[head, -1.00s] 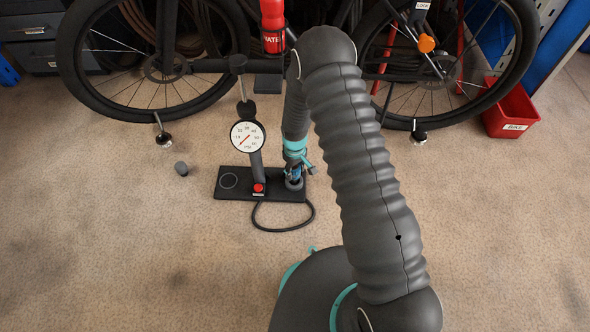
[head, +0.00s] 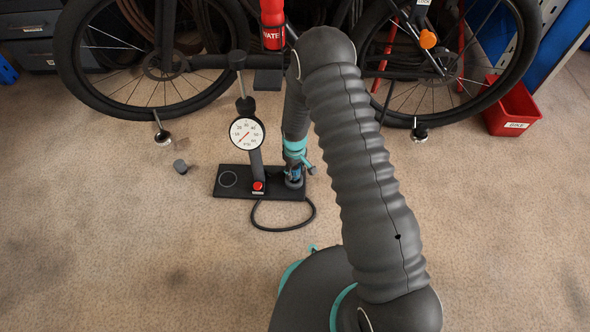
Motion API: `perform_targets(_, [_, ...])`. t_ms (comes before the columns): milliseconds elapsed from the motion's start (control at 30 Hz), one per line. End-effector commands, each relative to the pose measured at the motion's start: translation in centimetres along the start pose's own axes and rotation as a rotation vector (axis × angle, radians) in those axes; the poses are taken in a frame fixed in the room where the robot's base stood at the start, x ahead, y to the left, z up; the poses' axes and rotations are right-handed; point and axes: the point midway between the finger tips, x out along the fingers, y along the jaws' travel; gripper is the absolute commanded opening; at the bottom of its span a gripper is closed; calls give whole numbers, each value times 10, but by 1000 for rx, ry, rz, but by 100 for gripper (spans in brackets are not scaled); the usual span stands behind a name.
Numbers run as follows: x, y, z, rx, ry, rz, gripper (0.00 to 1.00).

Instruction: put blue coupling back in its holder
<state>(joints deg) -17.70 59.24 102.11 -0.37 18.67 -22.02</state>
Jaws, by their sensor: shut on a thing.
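A floor pump with a black base plate (head: 226,193) and a round white gauge (head: 246,132) stands on the floor, left of my arm. My gripper (head: 295,172) is low over the right end of the base plate, shut on the blue coupling (head: 294,173). Only a little blue shows between the fingers. A dark ring-shaped holder (head: 293,184) on the plate is right below the coupling. The coupling looks upright in or just over this ring; I cannot tell how deep it sits. My wrist hides part of it.
A bicycle with a red bottle (head: 272,25) stands behind. A red bin (head: 512,108) is at the right. The front floor is clear.

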Motion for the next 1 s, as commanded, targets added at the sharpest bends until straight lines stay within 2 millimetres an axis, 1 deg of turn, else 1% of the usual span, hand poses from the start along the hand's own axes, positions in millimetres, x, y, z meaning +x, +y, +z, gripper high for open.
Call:
perform_targets(900, [16, 0, 0, 0, 1, 0, 7])
perform_targets(1000, [15, 0, 0, 0, 1, 0, 7])
